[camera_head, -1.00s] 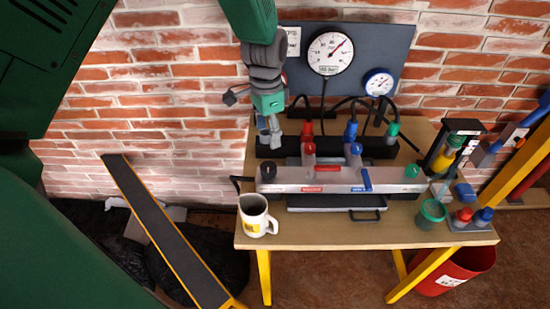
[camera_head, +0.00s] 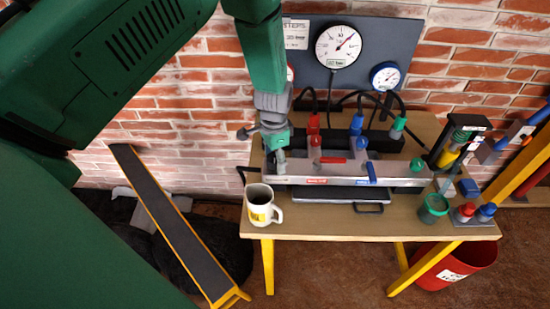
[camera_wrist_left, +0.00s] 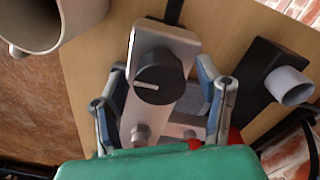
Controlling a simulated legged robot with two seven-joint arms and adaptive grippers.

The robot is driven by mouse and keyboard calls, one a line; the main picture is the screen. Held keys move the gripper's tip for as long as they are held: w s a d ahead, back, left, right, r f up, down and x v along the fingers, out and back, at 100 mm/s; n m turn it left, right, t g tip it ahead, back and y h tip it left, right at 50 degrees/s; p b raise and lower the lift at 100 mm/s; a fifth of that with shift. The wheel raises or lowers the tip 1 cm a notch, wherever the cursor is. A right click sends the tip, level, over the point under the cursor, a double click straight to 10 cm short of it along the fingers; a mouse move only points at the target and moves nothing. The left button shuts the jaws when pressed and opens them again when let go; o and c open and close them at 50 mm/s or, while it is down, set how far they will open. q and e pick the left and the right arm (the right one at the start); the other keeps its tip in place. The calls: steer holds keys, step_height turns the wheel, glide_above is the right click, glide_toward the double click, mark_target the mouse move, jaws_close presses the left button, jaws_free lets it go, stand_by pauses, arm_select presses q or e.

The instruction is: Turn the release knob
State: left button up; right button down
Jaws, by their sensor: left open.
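The black round knob (camera_wrist_left: 160,78) with a white pointer line sits on the left end of the grey metal manifold (camera_head: 340,181). In the wrist view it lies between the open fingers of my left gripper (camera_wrist_left: 163,85), with a gap visible on both sides. In the head view my left gripper (camera_head: 279,160) hangs over that end of the manifold and hides the knob. I cannot tell its exact height above the knob. My right gripper does not show.
A white mug (camera_head: 260,209) stands close in front of the manifold's left end. Hoses with red, blue and green fittings run behind it to the gauge panel (camera_head: 405,45). A green cup (camera_head: 433,208) and bottle rack (camera_head: 460,140) stand at the right.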

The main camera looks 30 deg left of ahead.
arm_select(q)
steer(key=c, duration=1.2)
steer(key=shift+o, duration=0.2)
steer(key=shift+n, duration=0.3)
steer(key=n, duration=0.3)
steer(key=shift+s+p, duration=0.1)
steer(key=shift+p, duration=0.3)
steer(key=n, duration=0.5)
steer(key=shift+p, duration=0.35)
steer(key=n, duration=0.5)
steer(key=shift+s+p, duration=0.1)
steer(key=shift+p, duration=0.2)
steer(key=shift+d+f+n, duration=0.1)
steer(key=shift+d+n, duration=0.05)
steer(key=shift+n, duration=1.95)
